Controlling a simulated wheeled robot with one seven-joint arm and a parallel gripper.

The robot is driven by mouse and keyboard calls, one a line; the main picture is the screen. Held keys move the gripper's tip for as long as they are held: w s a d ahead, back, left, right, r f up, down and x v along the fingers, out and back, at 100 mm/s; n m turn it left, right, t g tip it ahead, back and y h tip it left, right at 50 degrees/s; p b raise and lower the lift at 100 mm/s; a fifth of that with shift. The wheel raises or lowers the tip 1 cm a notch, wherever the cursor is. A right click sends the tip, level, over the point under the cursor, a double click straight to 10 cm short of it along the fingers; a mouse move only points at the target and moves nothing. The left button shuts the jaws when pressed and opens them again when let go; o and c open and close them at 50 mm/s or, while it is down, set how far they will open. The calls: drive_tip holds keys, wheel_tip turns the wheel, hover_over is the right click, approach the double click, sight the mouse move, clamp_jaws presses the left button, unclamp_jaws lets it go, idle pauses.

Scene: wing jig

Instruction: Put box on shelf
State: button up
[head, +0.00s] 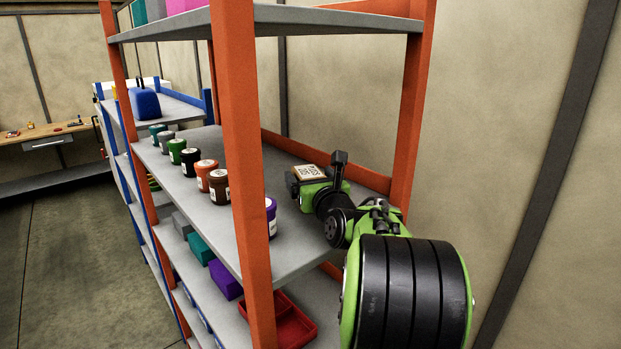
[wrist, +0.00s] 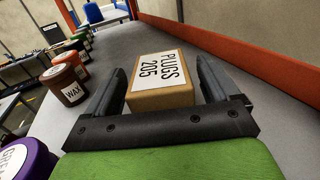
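A tan box (wrist: 160,97) labelled "PLUGS 205" rests on or just above the grey middle shelf (wrist: 231,122). In the head view the box (head: 308,172) is near the rear orange rail, partly hidden by my gripper (head: 318,186). In the wrist view the two dark fingers of my gripper (wrist: 162,88) stand on either side of the box. Narrow gaps show between the fingers and the box, clearest on the right, so my gripper looks open around it. Whether the underside of the box touches the shelf is hidden.
Labelled jars line the shelf's front edge, including a brown one (head: 219,187) and a purple one (head: 271,216). An orange post (head: 242,160) stands in front. A blue container (head: 145,103) is farther back. Bins, including a red tray (head: 290,325), sit below. Bare shelf lies between jars and box.

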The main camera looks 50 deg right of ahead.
drive_tip(key=shift+w, duration=0.1)
drive_tip(key=b+v, duration=0.2)
drive_tip(key=v, duration=1)
drive_tip(key=shift+b, duration=0.35)
drive_tip(key=shift+r, duration=0.1)
